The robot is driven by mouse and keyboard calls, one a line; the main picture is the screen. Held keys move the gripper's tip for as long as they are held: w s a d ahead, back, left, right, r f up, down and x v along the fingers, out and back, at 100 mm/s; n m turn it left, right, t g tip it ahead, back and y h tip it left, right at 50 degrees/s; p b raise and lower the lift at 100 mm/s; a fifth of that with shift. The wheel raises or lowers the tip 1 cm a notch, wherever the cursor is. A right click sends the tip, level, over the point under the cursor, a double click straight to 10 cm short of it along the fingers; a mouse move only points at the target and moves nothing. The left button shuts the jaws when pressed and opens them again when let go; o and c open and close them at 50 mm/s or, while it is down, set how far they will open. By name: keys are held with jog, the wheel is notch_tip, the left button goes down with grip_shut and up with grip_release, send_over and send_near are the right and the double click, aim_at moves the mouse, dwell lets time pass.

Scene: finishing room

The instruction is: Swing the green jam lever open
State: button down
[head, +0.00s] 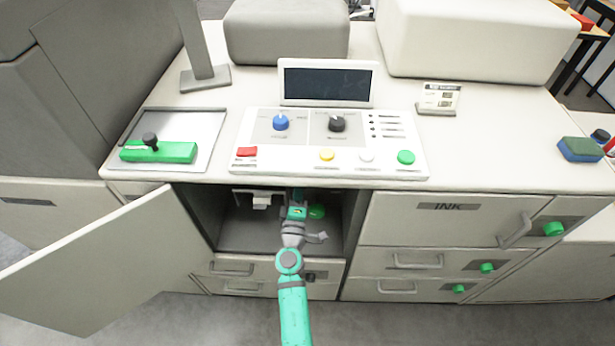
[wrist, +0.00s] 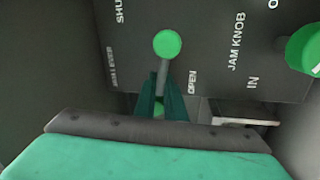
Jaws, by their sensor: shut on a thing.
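The jam lever shows in the wrist view as a round green end (wrist: 167,43) on a thin grey stem, against a dark panel (wrist: 205,60) marked SHUT, OPEN and JAM KNOB. My gripper (wrist: 160,88) is shut on the lever, its teal fingers on either side of the stem. A bit of green shows low between the fingers. The round end lies between the SHUT and OPEN labels. In the head view my gripper (head: 297,208) is inside the open cabinet under the counter and hides the lever.
A green jam knob (wrist: 303,48) stands close right of the lever; it also shows in the head view (head: 317,211). The cabinet door (head: 110,255) hangs open at left. A white part (head: 262,199) sits upper left inside. Drawers (head: 410,260) close off the right side.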

jog(key=shift+w+a+r+n+y, duration=0.15)
jog(key=shift+a+r+n+y, duration=0.2)
jog(key=shift+a, duration=0.4)
jog(key=c, duration=1.6)
grip_release()
jog(key=shift+a, duration=0.1)
jog(key=shift+c, duration=0.2)
jog(key=shift+d+f, duration=0.25)
jog(key=shift+d, duration=0.1)
jog(key=v, duration=1.1)
jog(key=shift+a, duration=0.15)
